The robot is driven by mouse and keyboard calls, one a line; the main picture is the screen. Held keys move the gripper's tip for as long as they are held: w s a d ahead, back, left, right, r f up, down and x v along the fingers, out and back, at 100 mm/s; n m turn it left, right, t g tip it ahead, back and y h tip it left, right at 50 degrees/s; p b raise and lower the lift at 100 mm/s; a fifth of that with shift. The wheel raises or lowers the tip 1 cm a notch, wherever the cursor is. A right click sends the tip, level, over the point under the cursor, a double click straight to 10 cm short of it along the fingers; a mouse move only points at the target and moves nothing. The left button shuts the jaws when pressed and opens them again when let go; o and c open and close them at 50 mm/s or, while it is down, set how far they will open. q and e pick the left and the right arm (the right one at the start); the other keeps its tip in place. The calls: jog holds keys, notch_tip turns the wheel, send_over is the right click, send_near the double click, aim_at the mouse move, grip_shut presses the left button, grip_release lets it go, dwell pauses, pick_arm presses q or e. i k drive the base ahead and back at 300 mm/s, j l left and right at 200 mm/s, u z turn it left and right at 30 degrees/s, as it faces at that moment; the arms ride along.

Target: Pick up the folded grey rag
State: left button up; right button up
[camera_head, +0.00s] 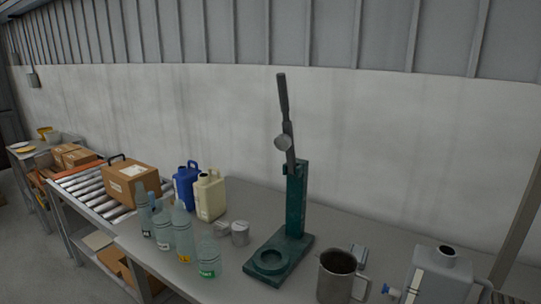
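I cannot clearly make out a folded grey rag. A small grey item (358,252) lies behind the metal mug (337,278) on the grey bench (222,262). It is partly hidden by the mug and too small to tell if it is cloth. Neither of my grippers is in view.
A green lever press (297,200) stands mid-bench, with several clear bottles (182,232), a blue jug (186,187), a cream jug (209,196) and a small pale tin (240,233) to its left. A grey container (440,272) stands at right. A carton (133,183) sits on rollers.

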aim_at(361, 252)
jog(key=z, duration=2.4)
jog(key=u, duration=1.7)
jog(key=i+j+z, duration=0.65)
jog(key=j+z, duration=0.2)
jog(key=j, duration=0.2)
jog(key=k+z, duration=0.05)
